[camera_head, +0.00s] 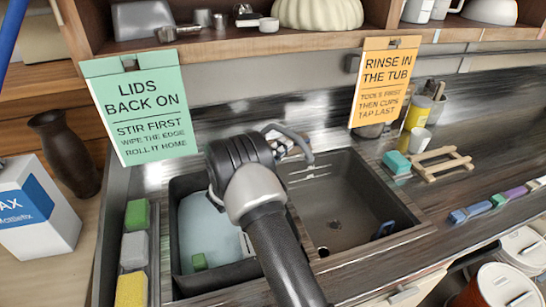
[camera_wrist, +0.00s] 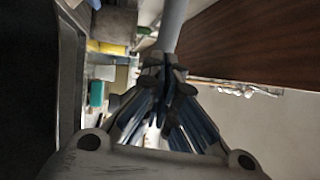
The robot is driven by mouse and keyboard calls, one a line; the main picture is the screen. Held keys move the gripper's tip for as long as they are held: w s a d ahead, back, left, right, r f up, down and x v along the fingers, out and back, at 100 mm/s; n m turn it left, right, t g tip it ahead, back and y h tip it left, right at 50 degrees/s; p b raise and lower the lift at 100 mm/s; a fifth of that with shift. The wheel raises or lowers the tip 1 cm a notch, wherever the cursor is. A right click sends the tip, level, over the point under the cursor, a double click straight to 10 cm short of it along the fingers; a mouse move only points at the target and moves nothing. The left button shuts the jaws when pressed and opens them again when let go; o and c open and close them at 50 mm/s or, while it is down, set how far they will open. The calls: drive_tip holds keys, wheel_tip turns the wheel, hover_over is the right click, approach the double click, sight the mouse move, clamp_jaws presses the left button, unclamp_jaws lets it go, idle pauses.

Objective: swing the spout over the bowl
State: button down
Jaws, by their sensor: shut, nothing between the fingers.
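The grey curved spout (camera_head: 292,134) rises behind the sink, with its free end near the back left corner of the right, empty bowl (camera_head: 335,205). The left bowl holds a dark tub (camera_head: 182,187) of pale blue water with a green sponge in it. My arm crosses in front of the sink, and its wrist hides my fingers in the head view. In the wrist view my gripper (camera_wrist: 165,68) is shut and empty. A grey tube (camera_wrist: 174,22), likely the spout, stands just beyond the fingertips; I cannot tell whether they touch it.
A green sign (camera_head: 137,108) and an orange sign (camera_head: 384,80) hang from the shelf (camera_head: 230,45) above the sink. Sponges (camera_head: 135,246) line the left edge. A wooden rack (camera_head: 440,163) and a teal block (camera_head: 397,162) sit right of the sink.

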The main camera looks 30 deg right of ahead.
drive_tip(key=shift+w+d+r, duration=0.15)
drive_tip(key=shift+d, duration=0.4)
drive_tip(key=shift+d+p, duration=0.5)
drive_tip(key=shift+d, duration=0.55)
drive_tip(key=shift+a, duration=0.15)
